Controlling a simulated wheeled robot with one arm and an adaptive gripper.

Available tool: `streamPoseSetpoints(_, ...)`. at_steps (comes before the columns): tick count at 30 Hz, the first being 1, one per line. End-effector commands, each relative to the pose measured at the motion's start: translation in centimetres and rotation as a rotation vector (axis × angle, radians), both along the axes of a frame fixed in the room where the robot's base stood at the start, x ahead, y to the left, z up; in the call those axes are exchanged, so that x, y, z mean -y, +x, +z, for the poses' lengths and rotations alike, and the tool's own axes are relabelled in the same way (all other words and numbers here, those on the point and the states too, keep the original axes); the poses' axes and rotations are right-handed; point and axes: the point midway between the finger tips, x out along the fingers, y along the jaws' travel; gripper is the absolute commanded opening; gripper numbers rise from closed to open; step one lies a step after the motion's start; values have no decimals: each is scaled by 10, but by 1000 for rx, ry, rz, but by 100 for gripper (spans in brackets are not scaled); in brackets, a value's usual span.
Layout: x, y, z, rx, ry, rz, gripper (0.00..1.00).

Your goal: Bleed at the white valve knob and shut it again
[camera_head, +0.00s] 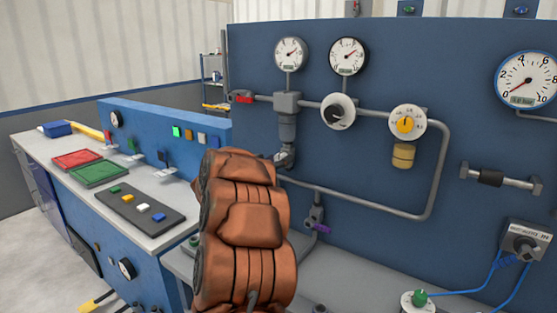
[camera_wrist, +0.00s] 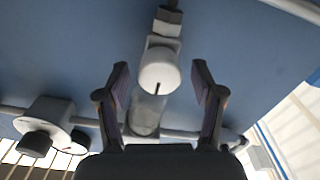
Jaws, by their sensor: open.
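The white valve knob (camera_wrist: 159,70) is round with a dark slot mark on its rim. It is near the middle of the wrist view, in front of a grey cylindrical body (camera_wrist: 148,112). My gripper (camera_wrist: 162,80) is open, with one dark finger on each side of the knob in the picture. Clear gaps show between the knob and both fingers. I cannot tell how far the fingertips are from it in depth. In the head view my orange-covered arm reaches toward the grey filter body (camera_head: 287,127) and hides my gripper.
A round white regulator (camera_head: 338,111) and a yellow-centred dial (camera_head: 407,123) sit on the pipe to the right. Two gauges (camera_head: 291,53) (camera_head: 348,56) stand above. A purple-handled valve (camera_head: 317,219) is below. A bench (camera_head: 95,185) with trays stands left.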

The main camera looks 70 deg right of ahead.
Motion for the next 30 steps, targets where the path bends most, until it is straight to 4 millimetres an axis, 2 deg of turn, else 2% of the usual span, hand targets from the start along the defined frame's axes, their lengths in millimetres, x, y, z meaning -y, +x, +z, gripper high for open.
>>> streamPoseSetpoints(8,1,0,0,1,0,0,67)
streamPoseSetpoints(25,1,0,0,1,0,1,9)
streamPoseSetpoints(30,1,0,0,7,-1,1,7)
